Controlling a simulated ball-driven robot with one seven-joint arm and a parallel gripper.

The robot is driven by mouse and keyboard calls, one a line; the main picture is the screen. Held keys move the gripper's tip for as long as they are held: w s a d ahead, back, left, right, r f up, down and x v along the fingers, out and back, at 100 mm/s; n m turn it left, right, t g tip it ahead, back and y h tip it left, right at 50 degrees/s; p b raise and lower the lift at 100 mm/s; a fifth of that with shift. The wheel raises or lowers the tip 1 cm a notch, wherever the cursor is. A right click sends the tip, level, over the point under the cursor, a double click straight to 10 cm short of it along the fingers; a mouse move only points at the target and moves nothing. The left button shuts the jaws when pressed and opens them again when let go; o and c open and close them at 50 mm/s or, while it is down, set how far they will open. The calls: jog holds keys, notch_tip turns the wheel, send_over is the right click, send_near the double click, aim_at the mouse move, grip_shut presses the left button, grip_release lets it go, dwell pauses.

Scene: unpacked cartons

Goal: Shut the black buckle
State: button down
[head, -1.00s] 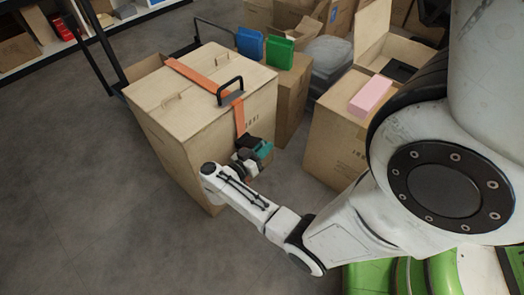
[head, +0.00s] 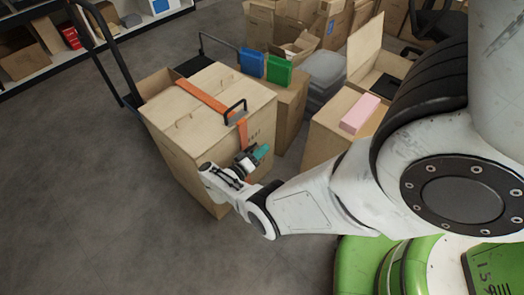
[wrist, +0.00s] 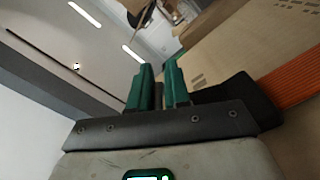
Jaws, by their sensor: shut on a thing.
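The black buckle (wrist: 250,92) sits at the end of an orange strap (wrist: 300,84) at the right of the wrist view, against the carton. My gripper's green fingers (wrist: 158,88) are close together, with a thin dark part between them. The buckle's black body shows beside and behind the right finger, partly hidden by my gripper housing. The buckle's latch is too small to make out.
Blue (head: 251,63) and green (head: 279,70) boxes stand on a carton behind. A pink block (head: 360,113) lies on the carton to the right. A black cart frame (head: 104,60) is at the left. Open floor (head: 80,200) lies at front left.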

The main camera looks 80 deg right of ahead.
jog(key=shift+d+r, duration=0.1)
jog(key=shift+r, duration=0.25)
jog(key=c, duration=1.2)
grip_release()
jog(key=shift+f, duration=0.1)
jog(key=v, duration=1.1)
